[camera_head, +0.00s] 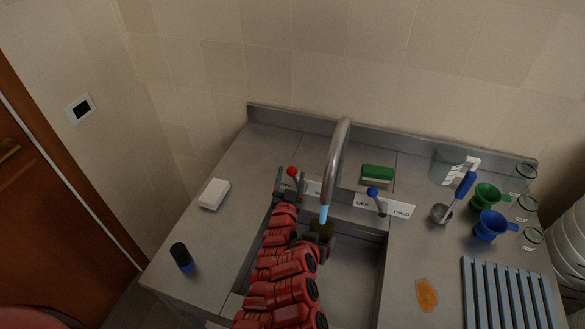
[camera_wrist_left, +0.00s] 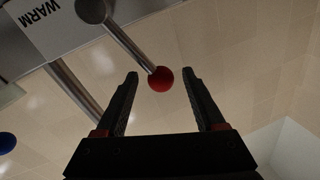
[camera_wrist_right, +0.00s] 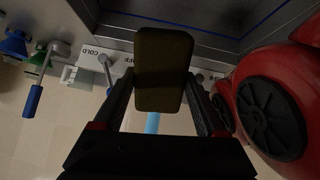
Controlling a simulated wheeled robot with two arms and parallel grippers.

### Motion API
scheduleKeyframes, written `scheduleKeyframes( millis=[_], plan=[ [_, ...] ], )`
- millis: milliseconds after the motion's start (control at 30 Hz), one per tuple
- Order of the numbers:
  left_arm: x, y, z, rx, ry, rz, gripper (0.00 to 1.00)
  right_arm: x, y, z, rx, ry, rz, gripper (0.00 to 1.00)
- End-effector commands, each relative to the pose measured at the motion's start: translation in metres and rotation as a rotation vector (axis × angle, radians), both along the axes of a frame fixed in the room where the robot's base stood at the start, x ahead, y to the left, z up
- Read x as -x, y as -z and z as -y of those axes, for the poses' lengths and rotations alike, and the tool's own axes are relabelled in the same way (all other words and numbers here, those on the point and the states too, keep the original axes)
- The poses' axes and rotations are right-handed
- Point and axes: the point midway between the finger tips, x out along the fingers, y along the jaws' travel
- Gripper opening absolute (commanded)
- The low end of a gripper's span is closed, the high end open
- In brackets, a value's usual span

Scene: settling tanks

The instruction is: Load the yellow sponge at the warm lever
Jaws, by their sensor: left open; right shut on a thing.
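The warm lever has a red knob (camera_head: 292,171) at the back left of the sink. My left gripper (camera_head: 290,186) is open there; the knob (camera_wrist_left: 161,79) shows between its two fingers in the left wrist view, with no finger visibly touching it. The yellow sponge (camera_head: 321,228) looks dark olive in the shade. My right gripper (camera_head: 319,240) is shut on it under the tap (camera_head: 340,150). A blue water stream (camera_head: 324,214) comes down from the spout onto the sponge. The sponge (camera_wrist_right: 163,68) stands out between the right fingers (camera_wrist_right: 163,100) in the right wrist view.
The cold lever with a blue knob (camera_head: 372,191) is right of the tap. A green sponge (camera_head: 377,173) lies behind it. A white block (camera_head: 214,194) and a dark cylinder (camera_head: 181,256) are on the left counter. Funnels (camera_head: 490,224), a ladle (camera_head: 441,213) and a rack (camera_head: 505,290) crowd the right.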

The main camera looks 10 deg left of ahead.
Motion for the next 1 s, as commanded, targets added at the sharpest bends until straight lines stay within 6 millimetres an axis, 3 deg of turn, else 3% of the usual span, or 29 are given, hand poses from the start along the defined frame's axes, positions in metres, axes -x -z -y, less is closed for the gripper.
scheduleKeyframes(
  millis=[200, 400, 933, 1000],
  plan=[
    [0.039, 0.001, 0.001, 0.001, 0.001, 0.002, 0.71, 0.0, 0.0, 0.0, 0.0, 0.0, 0.0, 0.29],
    [0.062, 0.002, 0.001, 0.0, 0.001, 0.001, 0.71, 0.0, 0.0, 0.0, 0.0, 0.0, 0.0, 0.29],
    [0.069, 0.002, 0.0, 0.001, 0.0, 0.002, 0.71, 0.0, 0.0, 0.0, 0.0, 0.0, 0.0, 0.29],
    [0.069, 0.002, 0.0, -0.002, 0.0, 0.002, 0.62, 0.0, 0.0, 0.0, 0.0, 0.0, 0.0, 0.29]
  ],
)
